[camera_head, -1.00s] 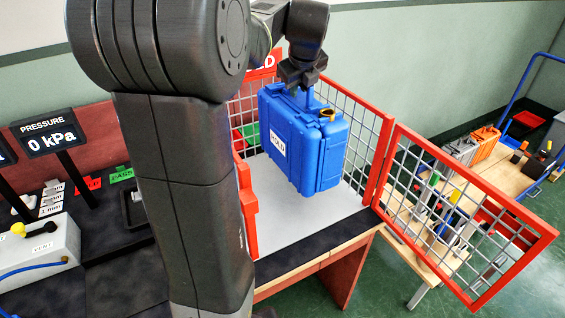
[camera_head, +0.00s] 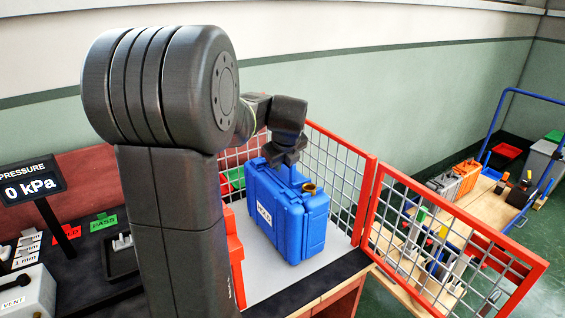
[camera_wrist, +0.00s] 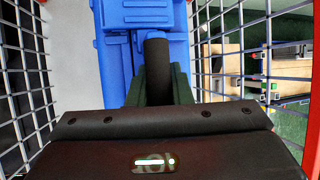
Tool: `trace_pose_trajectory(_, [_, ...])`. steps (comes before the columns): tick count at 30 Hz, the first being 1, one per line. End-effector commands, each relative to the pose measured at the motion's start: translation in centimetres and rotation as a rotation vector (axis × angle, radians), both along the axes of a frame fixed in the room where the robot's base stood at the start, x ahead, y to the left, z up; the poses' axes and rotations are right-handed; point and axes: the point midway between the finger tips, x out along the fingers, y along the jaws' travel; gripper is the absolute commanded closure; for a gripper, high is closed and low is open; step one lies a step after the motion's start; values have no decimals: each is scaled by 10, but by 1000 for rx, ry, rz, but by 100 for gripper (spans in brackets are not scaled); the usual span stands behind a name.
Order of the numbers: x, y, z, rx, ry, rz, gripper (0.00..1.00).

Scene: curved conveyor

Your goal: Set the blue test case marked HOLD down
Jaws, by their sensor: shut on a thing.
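The blue test case (camera_head: 289,216) is upright inside the red-framed mesh cage, with a white label on its left side and a brass-coloured fitting on top. The wrist view shows the blue case (camera_wrist: 115,60) below and my gripper (camera_wrist: 157,85) around the dark handle grip. The case is over the light grey cage floor (camera_head: 262,276); I cannot tell whether its base touches it.
The mesh gate (camera_head: 450,245) swings open at the right. Mesh walls stand close on both sides of my wrist. Behind the gate is a wooden bench (camera_head: 485,200) with orange and grey cases. A pressure display (camera_head: 30,186) stands at the left.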

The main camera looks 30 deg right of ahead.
Motion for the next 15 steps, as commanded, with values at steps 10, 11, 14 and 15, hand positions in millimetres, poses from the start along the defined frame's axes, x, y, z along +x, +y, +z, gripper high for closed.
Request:
trace_pose_trajectory(10, [0,0,-1,0,0,0,59])
trace_pose_trajectory(11, [0,0,-1,0,0,0,59])
trace_pose_trajectory(14, [0,0,-1,0,0,0,59])
trace_pose_trajectory(15, [0,0,-1,0,0,0,59])
